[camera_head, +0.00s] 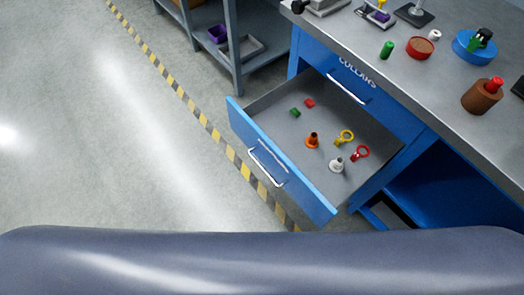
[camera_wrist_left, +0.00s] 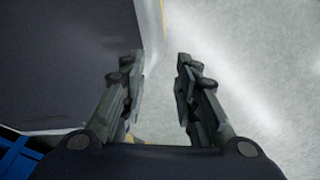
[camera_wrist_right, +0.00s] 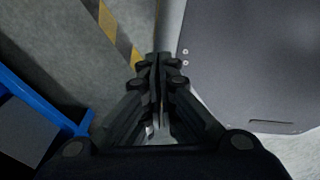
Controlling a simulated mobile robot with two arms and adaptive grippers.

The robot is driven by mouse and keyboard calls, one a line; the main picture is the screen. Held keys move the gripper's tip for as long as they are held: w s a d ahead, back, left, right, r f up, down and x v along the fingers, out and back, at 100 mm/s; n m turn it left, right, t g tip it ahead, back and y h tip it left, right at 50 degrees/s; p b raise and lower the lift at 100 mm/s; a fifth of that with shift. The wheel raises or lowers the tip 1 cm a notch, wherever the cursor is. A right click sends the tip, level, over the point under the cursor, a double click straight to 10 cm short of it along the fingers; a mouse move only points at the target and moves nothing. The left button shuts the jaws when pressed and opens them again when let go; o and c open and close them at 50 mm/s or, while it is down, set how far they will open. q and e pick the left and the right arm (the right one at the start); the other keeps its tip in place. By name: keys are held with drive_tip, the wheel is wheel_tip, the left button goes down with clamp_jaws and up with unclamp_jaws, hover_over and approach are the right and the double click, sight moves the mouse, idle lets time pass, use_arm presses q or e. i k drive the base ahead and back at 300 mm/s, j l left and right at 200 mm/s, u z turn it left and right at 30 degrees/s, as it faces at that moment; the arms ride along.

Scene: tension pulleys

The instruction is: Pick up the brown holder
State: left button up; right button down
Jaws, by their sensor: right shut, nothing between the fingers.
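The brown holder (camera_head: 480,97) is a brown cylinder standing on the grey bench top at the right of the head view. A red piece (camera_head: 496,84) sits in its top. Neither wrist view shows the holder. My left gripper (camera_wrist_left: 160,68) is open and empty in the left wrist view, above bare floor beside a dark panel. My right gripper (camera_wrist_right: 160,62) is shut and empty in the right wrist view, near a blue edge and the striped floor line. Neither gripper shows in the head view, so both are away from the holder.
An open blue drawer (camera_head: 280,160) sticks out from the bench (camera_head: 440,85), with several small coloured parts inside. A red dish (camera_head: 420,47), a blue round holder (camera_head: 474,46) and a green cylinder (camera_head: 387,49) stand on the bench. A grey shelf (camera_head: 233,45) is behind. The floor at left is clear.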

sight(477, 100)
drive_tip(key=z, duration=1.55)
drive_tip(key=l+u, duration=0.15)
drive_tip(key=k+l+u, duration=0.2)
drive_tip(key=i+l, duration=0.05)
drive_tip(key=l, duration=0.05)
